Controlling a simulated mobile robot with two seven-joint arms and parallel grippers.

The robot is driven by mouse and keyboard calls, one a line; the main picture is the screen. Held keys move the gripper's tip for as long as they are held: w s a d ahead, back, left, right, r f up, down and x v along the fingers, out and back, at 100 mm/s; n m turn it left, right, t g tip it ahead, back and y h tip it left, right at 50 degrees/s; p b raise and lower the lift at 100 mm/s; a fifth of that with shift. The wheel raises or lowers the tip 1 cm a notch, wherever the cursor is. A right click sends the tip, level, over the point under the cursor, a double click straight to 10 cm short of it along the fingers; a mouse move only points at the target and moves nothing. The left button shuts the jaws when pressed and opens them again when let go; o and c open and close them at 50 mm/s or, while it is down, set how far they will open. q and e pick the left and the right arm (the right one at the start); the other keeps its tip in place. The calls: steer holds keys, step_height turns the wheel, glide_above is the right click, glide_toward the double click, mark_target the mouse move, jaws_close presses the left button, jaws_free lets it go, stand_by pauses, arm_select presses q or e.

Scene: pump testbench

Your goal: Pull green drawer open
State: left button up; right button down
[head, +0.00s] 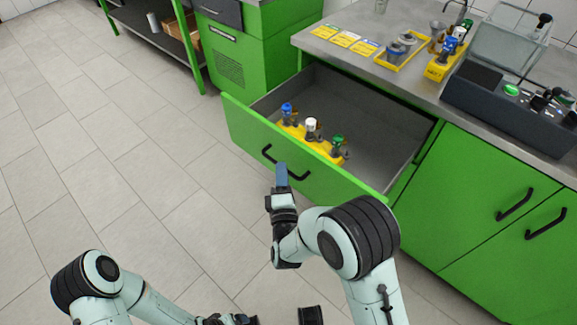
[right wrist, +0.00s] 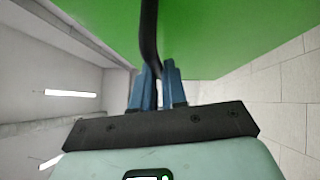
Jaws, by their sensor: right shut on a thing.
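The green drawer (head: 240,125) stands pulled out from under the counter in the head view, its grey inside showing. In it sits a yellow holder (head: 322,146) with blue-, white- and green-topped parts. A black bar handle (head: 268,157) is on its front. My right gripper (head: 282,172) is at the drawer front. In the right wrist view its blue fingers (right wrist: 157,85) are shut on the black handle (right wrist: 149,40), with the green front (right wrist: 220,35) beside them. My left gripper (head: 232,320) is at the bottom edge, partly cut off; its jaws are unclear.
The counter (head: 400,85) carries a yellow tray (head: 403,52), a yellow holder (head: 441,66) and a dark box unit (head: 510,105). Green cabinet doors (head: 475,200) are closed at the right. Tiled floor (head: 130,150) is clear left of the drawer.

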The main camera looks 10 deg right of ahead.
steer(key=shift+s+a, duration=0.1)
steer(key=shift+a, duration=0.05)
steer(key=c, duration=1.2)
jaws_free()
steer(key=shift+o, duration=0.2)
steer(key=shift+s, duration=0.1)
arm_select(q)
steer(key=shift+s+d+r+p, duration=0.2)
steer(key=shift+s+r+p, duration=0.1)
steer(key=shift+s+r, duration=0.15)
arm_select(e)
steer(key=s+a+f, duration=0.1)
steer(key=s, duration=1.2)
steer(key=shift+a+f, duration=0.25)
steer(key=shift+f, duration=0.15)
